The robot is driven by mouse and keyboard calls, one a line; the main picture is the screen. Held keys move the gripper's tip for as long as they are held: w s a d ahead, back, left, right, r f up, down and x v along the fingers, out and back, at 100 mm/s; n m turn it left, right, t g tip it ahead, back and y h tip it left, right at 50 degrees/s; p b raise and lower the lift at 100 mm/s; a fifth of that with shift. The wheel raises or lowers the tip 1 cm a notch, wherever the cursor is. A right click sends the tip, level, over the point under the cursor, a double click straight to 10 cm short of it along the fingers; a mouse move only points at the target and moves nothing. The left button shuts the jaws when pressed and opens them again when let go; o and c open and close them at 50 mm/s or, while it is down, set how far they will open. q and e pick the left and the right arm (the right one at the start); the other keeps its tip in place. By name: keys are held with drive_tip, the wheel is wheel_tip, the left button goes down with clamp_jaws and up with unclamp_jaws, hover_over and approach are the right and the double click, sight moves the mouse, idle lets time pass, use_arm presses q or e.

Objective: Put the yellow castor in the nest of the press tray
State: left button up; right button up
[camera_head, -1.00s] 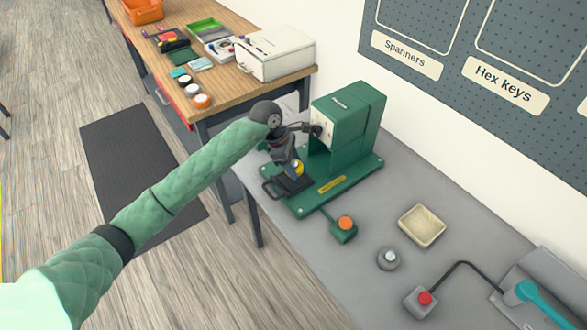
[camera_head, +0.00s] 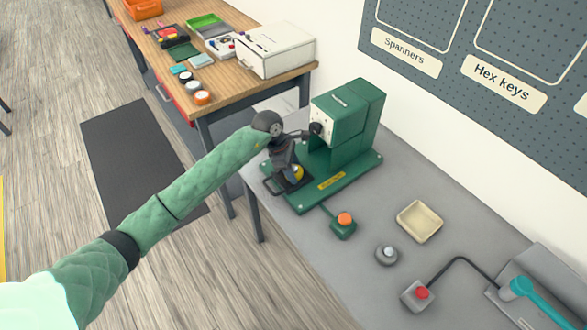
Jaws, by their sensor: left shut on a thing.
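The green press (camera_head: 345,130) stands on the grey bench with its black tray (camera_head: 272,186) at its front left. My left gripper (camera_head: 294,174) points down over the tray and is shut on the yellow castor (camera_head: 298,172), of which only a small part shows. The castor is at or just above the tray; I cannot tell whether it touches. The nest is hidden by the gripper and castor. My right gripper is out of view.
A green box with an orange button (camera_head: 344,219), a grey knob (camera_head: 387,254), a beige dish (camera_head: 419,221) and a box with a red button (camera_head: 421,294) stand on the bench, right of the press. A wooden table (camera_head: 240,89) with several items is behind.

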sight(293, 168)
use_arm(q)
drive_tip(key=o, duration=0.8)
drive_tip(key=shift+c, duration=0.2)
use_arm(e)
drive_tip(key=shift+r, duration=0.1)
use_arm(q)
drive_tip(key=shift+r, duration=0.1)
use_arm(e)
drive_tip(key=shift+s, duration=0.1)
use_arm(q)
drive_tip(key=shift+r, duration=0.1)
drive_tip(key=shift+a+r, duration=0.15)
drive_tip(key=b+v, duration=0.1)
drive_tip(key=v, duration=0.1)
drive_tip(key=shift+w+a+r, duration=0.1)
drive_tip(key=shift+r, duration=0.15)
drive_tip(key=b+v, duration=0.3)
drive_tip(key=v, duration=0.6)
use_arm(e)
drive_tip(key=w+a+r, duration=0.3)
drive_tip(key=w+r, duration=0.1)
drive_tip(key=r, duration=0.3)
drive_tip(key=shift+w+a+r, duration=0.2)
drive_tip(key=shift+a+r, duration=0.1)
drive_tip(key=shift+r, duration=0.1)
